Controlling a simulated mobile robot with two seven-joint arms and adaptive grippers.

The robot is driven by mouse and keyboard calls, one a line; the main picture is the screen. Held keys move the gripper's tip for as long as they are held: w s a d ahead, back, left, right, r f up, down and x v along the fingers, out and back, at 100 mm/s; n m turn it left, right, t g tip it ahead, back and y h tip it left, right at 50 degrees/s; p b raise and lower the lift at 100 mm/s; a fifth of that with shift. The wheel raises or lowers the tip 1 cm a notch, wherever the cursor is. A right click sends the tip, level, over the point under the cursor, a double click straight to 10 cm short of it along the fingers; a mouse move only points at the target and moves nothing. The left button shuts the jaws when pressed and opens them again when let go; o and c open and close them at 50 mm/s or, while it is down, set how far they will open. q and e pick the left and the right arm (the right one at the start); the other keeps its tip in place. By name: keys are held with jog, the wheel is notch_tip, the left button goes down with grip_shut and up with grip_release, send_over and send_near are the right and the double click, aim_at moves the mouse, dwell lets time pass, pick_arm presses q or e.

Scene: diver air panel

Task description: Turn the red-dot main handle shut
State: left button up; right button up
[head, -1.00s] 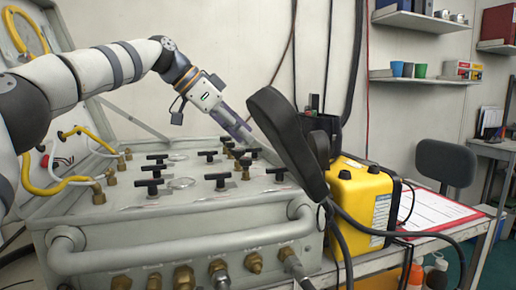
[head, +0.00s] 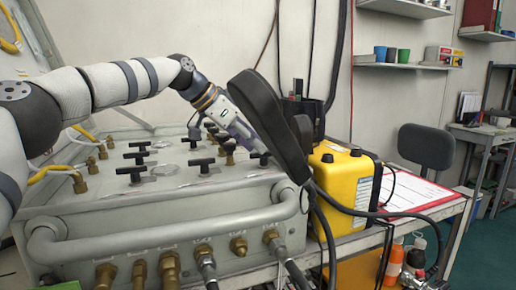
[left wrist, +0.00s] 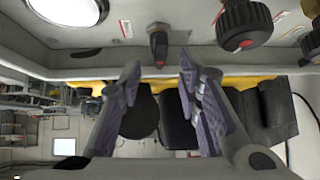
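In the left wrist view a small black handle with a red mark (left wrist: 158,42) stands on the grey panel, ahead of and between my two finger pads. My left gripper (left wrist: 160,66) is open, with a clear gap between the fingers; I see no contact with the handle. In the head view my left gripper (head: 258,147) is low over the right side of the valve panel (head: 120,185). Its fingertips are partly hidden by a black padded piece, and the red-marked handle cannot be made out there. My right gripper is not in view.
Several black T-handles (head: 203,163) stand on the panel. Larger black knobs (left wrist: 245,25) are beside the handle in the wrist view. The black padded piece (head: 268,115) rises close to the gripper, before a yellow box (head: 343,185). A clipboard (head: 408,193) lies right.

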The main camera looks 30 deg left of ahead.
pick_arm(q)
jog(key=shift+x, duration=1.1)
jog(key=shift+r, duration=0.1)
grip_shut()
jog(key=shift+m, duration=0.3)
grip_release()
